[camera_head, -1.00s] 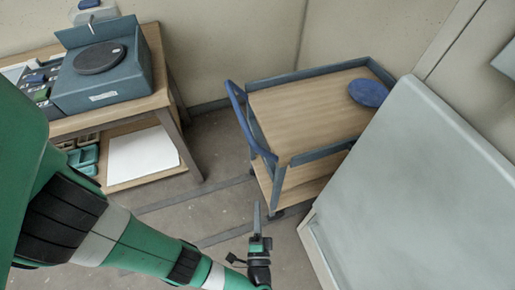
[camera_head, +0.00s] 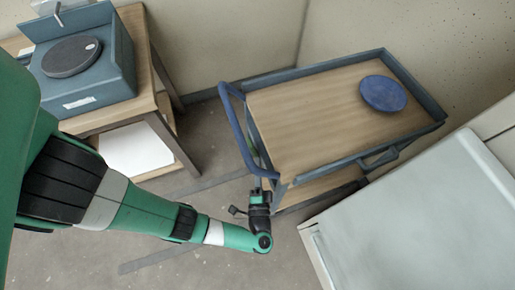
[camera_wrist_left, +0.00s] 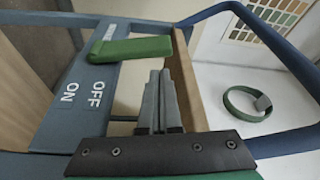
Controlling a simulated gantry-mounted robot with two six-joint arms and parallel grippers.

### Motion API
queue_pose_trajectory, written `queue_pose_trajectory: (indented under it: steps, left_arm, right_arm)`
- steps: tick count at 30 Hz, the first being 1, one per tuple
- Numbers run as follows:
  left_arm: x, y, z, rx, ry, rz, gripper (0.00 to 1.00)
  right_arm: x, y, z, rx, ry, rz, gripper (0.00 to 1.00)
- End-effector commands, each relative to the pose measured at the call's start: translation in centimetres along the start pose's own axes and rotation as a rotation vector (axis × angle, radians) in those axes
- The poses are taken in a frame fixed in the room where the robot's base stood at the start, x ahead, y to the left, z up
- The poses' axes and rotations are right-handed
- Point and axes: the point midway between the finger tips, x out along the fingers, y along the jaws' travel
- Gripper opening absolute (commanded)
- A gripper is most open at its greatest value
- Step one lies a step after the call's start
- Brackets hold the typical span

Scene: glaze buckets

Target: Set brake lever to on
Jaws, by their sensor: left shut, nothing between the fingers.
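The brake lever (camera_wrist_left: 132,49) is a green bar in the left wrist view, beside a blue-grey panel (camera_wrist_left: 62,117) marked ON and OFF on the cart. The lever lies nearer the OFF lettering than the ON lettering. My left gripper (camera_wrist_left: 160,88) is shut and empty, its grey fingertips close to the lever's lower side in the picture; contact cannot be told. In the head view, my left gripper (camera_head: 261,184) is at the cart's near left corner. The cart (camera_head: 320,118) has a wooden top and raised blue-grey rims. My right gripper is not in view.
The cart's blue push handle (camera_head: 236,130) stands close to my left gripper. A blue disc (camera_head: 383,93) lies on the cart. A pale cabinet (camera_head: 420,215) stands at the right, and a table with a pottery wheel (camera_head: 71,57) at the left. A green ring (camera_wrist_left: 246,103) shows beyond the fingers.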

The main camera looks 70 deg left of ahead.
Motion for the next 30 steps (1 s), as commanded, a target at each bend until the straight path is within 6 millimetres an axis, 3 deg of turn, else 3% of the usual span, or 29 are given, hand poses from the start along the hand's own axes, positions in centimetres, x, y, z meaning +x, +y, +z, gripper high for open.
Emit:
queue_pose_trajectory:
  steps: [3,9,30]
  left_arm:
    - [2.4,0.2,0.2,-0.001,-0.006,-0.001,0.00]
    - [5.0,0.1,0.1,0.000,-0.002,-0.002,0.00]
    - [6.5,0.0,0.6,-0.040,-0.003,-0.017,0.00]
  right_arm:
    - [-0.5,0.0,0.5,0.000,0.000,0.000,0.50]
    - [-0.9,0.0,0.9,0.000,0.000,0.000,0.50]
    - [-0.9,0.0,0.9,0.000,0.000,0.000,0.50]
